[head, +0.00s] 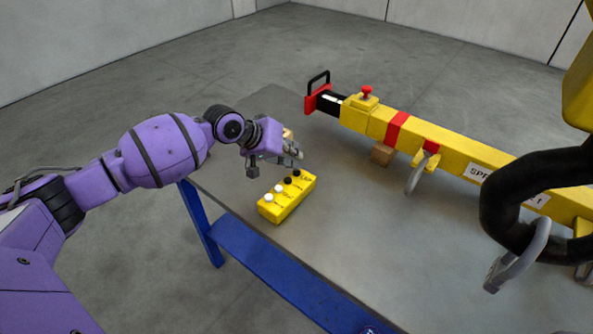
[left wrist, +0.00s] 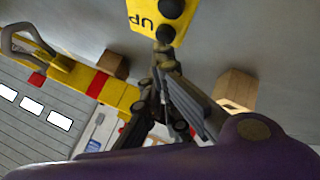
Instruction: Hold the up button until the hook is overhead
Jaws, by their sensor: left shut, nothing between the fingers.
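The yellow button box (head: 287,205) lies on the grey table with white and black buttons on top. My left gripper (head: 297,155) is shut and empty above the box's far end. Its fingertips (left wrist: 164,58) appear close to that black button; I cannot tell whether they touch it. A large black hook (head: 497,205) hangs at the right of the head view, in front of the yellow beam. My right gripper is not in view.
The yellow spreader beam (head: 455,160) lies along the table (head: 370,235), with a red-and-black end, grey hooks and wooden blocks (head: 382,153) under it. Part of a yellow body (head: 580,90) shows at the upper right.

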